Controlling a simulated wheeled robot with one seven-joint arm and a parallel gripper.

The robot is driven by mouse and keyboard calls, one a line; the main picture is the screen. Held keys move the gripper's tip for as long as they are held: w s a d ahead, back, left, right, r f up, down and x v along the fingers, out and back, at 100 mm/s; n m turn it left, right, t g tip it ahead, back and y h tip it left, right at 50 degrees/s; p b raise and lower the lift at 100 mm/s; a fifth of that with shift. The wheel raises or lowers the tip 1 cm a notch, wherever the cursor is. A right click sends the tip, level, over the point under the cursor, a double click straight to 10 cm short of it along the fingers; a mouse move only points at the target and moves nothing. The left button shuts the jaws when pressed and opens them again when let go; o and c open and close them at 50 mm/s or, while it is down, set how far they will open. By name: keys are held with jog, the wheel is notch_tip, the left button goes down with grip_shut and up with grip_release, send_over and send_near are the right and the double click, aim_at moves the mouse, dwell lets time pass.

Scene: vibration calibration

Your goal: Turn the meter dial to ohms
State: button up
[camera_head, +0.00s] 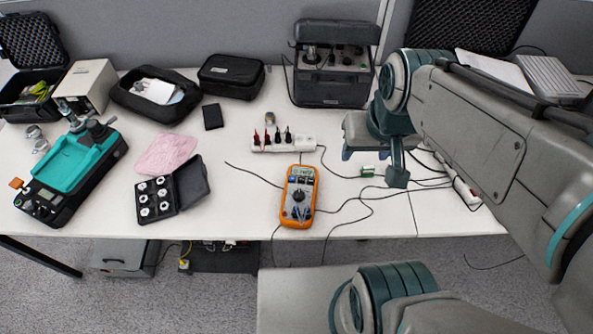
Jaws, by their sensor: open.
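An orange multimeter (299,196) lies face up near the front edge of the white table. Its dark round dial (299,196) sits in the middle of its face, below a small lit display (300,172). The dial's setting is too small to read. My gripper (372,174) is open and empty, to the right of the meter and apart from it. Its fingers point down toward the table, one near the back left and one nearer the front.
A thin black cable (352,217) loops right of the meter. A white block with red and black probes (284,144) stands behind it. An open black case of weights (157,198) lies left. A black calibrator case (333,75) stands at the back.

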jog(key=w+a+f+m+g+y, duration=0.1)
jog(key=w+a+f+g, duration=0.1)
jog(key=w+a+f, duration=0.5)
jog(key=m+g+h, duration=0.1)
send_over(299, 192)
notch_tip(299, 192, down, 12)
notch_tip(299, 192, down, 13)
jog(key=shift+w+f+b, duration=0.1)
jog(key=shift+b, duration=0.35)
jog(key=c, duration=1)
